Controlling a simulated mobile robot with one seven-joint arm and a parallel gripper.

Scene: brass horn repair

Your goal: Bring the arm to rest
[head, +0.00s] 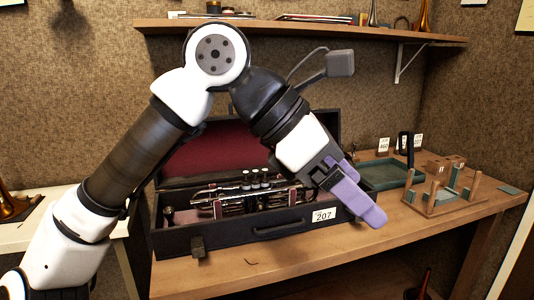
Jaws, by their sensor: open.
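My arm crosses the head view from the lower left, with its elbow raised high in front of the shelf. My gripper (358,188), with purple fingers, points down and to the right. It is open, and nothing shows between its fingers. It hangs in front of the right part of an open black case (230,241). The case has a dark red lining and a tag reading 207. A silver trumpet (245,193) lies in the case. My arm hides part of the raised lid.
The case stands on a wooden bench (390,236). A green tray (384,174) and a wooden stand (447,200) are to the right of the gripper. A wall shelf (300,29) runs behind the elbow. A brass horn part (15,207) rests on a left table. The front right of the bench is clear.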

